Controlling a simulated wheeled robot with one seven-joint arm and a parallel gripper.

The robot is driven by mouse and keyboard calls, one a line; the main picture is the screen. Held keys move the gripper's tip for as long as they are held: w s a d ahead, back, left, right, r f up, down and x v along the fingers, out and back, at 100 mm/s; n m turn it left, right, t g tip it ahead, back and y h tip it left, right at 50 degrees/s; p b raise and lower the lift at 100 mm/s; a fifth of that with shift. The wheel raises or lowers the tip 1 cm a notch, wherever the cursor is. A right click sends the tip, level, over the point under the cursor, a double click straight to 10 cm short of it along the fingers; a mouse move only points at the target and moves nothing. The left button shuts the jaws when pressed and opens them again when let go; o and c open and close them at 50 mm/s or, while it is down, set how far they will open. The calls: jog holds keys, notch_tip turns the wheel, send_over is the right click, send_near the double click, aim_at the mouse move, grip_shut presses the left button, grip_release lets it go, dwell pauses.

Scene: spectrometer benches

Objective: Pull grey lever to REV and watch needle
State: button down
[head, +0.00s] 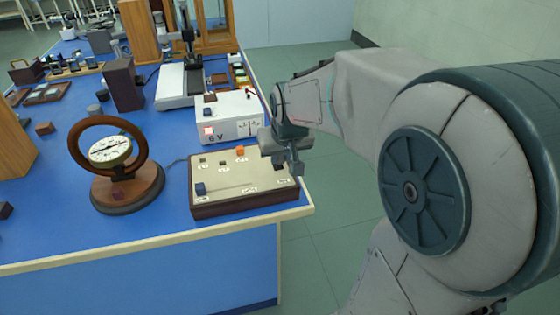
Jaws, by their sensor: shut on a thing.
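My gripper (291,163) is at the right end of a control box (245,207) with a pale sloped top and dark base. It is shut on what appears to be the grey lever, mostly hidden by the jaws. The box top also bears a blue knob (200,188), an orange knob (240,151) and small grey ones. Its labels are too small to read, so I cannot tell which is REV. To the left, a round dial (111,150) sits within a wooden ring (85,135) on a round wooden base. A dark needle lies across the dial, slightly tilted.
Behind the control box stands a white power unit (229,117) marked 6 V, with a red light. A dark upright block (122,85) and grey apparatus (181,85) stand farther back. The blue bench (150,255) is clear along its front; floor lies to the right.

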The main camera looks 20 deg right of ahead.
jog(key=shift+s+f+t+b, duration=0.15)
jog(key=shift+s+t+b, duration=0.15)
jog(key=shift+b, duration=0.25)
jog(key=c, duration=1.3)
grip_release()
jog(key=p+v, duration=0.2)
jog(key=v, duration=1.2)
jog(key=shift+f, duration=0.1)
